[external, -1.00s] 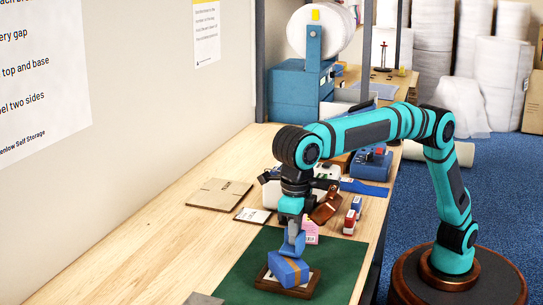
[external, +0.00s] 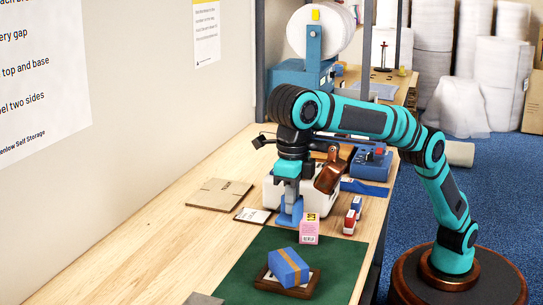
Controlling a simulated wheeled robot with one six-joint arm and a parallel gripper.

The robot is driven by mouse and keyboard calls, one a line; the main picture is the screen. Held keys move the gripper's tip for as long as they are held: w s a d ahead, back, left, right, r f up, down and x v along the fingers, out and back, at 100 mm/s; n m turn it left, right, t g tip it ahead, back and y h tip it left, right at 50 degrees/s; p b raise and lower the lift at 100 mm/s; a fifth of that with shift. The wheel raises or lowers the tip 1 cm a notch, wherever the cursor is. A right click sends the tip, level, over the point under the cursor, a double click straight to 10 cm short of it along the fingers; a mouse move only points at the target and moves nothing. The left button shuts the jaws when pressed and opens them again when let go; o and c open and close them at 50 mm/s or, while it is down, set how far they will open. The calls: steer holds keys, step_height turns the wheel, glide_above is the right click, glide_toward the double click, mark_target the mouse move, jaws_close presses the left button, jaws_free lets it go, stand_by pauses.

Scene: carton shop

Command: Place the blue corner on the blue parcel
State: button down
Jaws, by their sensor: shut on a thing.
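The blue parcel (external: 287,270), with an orange-brown band, rests tilted on a dark wooden tray (external: 314,284) on the green mat. My gripper (external: 290,212) is above the bench behind the mat, to the left of a pink box, apart from the parcel. It is shut on a small blue piece (external: 289,219), which looks like the blue corner. The piece's exact shape is hard to make out against the blue fingers.
The pink box (external: 309,230) stands close to the right of my gripper. Small red and blue blocks (external: 350,222) stand further right. A white container (external: 323,202) is behind. A flat cardboard piece (external: 218,194) and a label card (external: 253,215) lie left.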

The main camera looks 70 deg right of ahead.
steer(key=shift+f, duration=4.9)
steer(key=shift+f, duration=0.15)
steer(key=c, duration=1.5)
jaws_free()
step_height(320, 180, up, 11)
steer(key=shift+a+f, duration=0.1)
steer(key=shift+r, duration=0.75)
